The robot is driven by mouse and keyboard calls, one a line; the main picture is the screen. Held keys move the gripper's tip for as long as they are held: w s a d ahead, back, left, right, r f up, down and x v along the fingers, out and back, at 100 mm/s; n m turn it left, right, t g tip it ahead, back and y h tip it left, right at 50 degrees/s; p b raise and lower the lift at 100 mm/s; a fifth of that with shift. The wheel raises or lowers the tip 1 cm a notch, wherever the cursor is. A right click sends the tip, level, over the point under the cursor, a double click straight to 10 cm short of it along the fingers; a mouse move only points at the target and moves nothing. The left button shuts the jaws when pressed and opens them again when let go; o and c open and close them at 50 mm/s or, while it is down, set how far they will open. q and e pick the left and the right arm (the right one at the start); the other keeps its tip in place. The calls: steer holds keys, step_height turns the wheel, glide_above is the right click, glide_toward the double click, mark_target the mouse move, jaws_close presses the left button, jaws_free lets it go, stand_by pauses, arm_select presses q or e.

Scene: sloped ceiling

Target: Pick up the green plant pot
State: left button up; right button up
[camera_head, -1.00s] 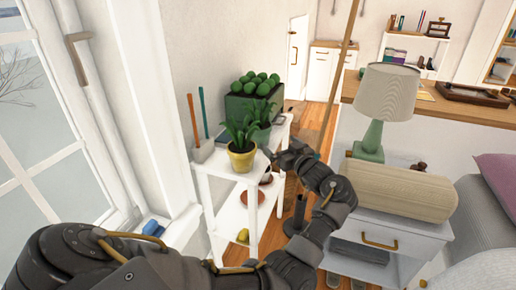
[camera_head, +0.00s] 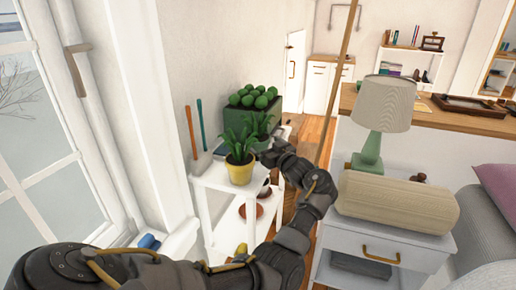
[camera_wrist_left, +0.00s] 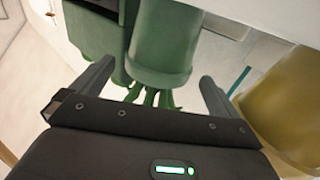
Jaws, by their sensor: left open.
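The green plant pot (camera_wrist_left: 165,40) appears upside down in the left wrist view, with its leaves pointing down. It lies between the two spread fingers of my left gripper (camera_wrist_left: 157,78), which is open and does not visibly grip it. In the head view the green pot (camera_head: 263,143) is partly hidden behind the yellow pot (camera_head: 240,171) and beside my left gripper (camera_head: 270,156), on the white shelf's top. My right gripper is not in view.
The yellow pot stands close to the gripper, also at the right of the wrist view (camera_wrist_left: 285,110). A dark green planter (camera_head: 232,120) with round plants is behind. A holder (camera_head: 201,163) with two sticks is to the left. A nightstand (camera_head: 375,245) with a lamp is to the right.

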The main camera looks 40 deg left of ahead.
mark_target(260, 139)
arm_select(q)
steer(key=x, duration=0.3)
steer(key=shift+f, duration=0.15)
steer(key=shift+w+a, duration=0.15)
steer(key=shift+a, duration=0.2)
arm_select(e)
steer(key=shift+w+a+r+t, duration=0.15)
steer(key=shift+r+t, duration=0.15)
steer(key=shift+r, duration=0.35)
arm_select(q)
steer(key=c, duration=1.3)
steer(key=shift+r, duration=0.35)
step_height(260, 139, up, 9)
steer(key=shift+p, duration=0.65)
steer(key=shift+r, duration=0.35)
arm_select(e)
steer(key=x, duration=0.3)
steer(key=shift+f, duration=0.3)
